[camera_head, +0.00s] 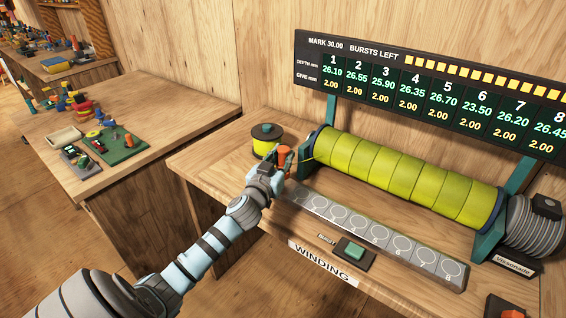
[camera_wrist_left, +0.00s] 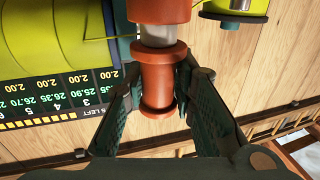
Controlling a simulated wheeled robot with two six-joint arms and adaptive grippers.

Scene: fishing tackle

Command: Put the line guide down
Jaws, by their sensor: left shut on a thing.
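The line guide, an orange spool-shaped piece with a grey collar, shows at the left end of the drum (camera_head: 284,154). In the left wrist view the line guide (camera_wrist_left: 157,85) stands between the two dark fingers of my left gripper (camera_wrist_left: 158,78), which is shut on its narrow waist. In the head view my left gripper (camera_head: 278,166) is above the bench by the first numbered pads. A thin yellow line runs beside the guide's grey collar. Whether the guide touches anything below is hidden. My right gripper is not in view.
A yellow-green segmented drum (camera_head: 400,178) lies along the winding bench (camera_head: 215,160). A yellow spool (camera_head: 266,143) stands behind my gripper. A numbered pad strip (camera_head: 375,237) and a green button (camera_head: 354,250) are in front. A display board (camera_head: 440,85) hangs above.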

